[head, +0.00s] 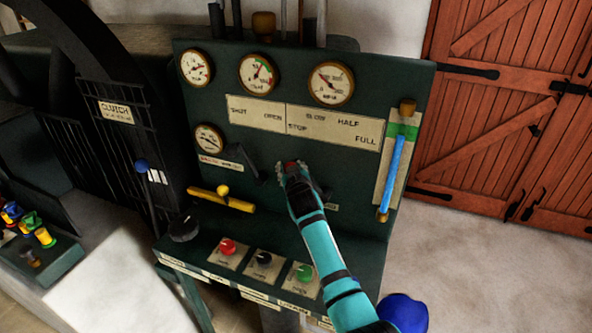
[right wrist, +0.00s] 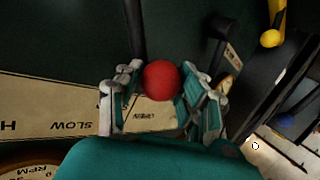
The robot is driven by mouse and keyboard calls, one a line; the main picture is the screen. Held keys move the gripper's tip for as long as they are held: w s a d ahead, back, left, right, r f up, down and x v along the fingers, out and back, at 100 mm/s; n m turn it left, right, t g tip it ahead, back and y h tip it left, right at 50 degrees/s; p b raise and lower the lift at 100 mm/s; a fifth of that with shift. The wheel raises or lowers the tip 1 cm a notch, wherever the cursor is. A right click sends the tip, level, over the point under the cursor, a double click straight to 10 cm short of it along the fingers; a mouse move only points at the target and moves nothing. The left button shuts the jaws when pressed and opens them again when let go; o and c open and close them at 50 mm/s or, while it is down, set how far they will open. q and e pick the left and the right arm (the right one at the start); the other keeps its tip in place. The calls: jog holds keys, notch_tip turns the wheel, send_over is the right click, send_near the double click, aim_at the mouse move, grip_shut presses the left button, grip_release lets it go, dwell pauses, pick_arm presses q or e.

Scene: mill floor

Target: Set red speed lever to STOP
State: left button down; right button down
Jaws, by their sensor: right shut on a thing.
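The red speed lever's round knob (right wrist: 161,82) sits between the fingers of my right gripper (right wrist: 160,96) in the right wrist view. The gripper is shut on it. In the head view my right gripper (head: 293,172) is at the dark green panel (head: 350,190), just below the word STOP on the scale plate (head: 335,127). Only a bit of red shows there; the fingers hide most of the knob. The plate reads STOP, SLOW, HALF, FULL from left to right. My left gripper is not in view.
A black lever (head: 257,170) is left of my right gripper, under the SHUT/OPEN plate. A yellow handle (head: 222,199), a blue gauge tube (head: 393,172) and a shelf with red (head: 228,246), black and green knobs are nearby. Red wooden doors (head: 510,100) are at right.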

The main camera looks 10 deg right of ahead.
jog(key=c, duration=1.1)
grip_release()
jog(key=shift+w+a, duration=0.1)
jog(key=o, duration=0.3)
jog(key=shift+w+a+f, duration=0.15)
jog(key=shift+w, duration=0.1)
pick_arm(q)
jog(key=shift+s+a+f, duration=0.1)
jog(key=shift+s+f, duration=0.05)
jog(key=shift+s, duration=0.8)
pick_arm(e)
jog(key=shift+s, duration=0.1)
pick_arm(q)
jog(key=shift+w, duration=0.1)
pick_arm(e)
jog(key=shift+s, duration=0.1)
jog(key=shift+s, duration=0.2)
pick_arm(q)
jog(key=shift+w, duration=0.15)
pick_arm(e)
jog(key=v, duration=1.1)
jog(key=shift+s, duration=0.2)
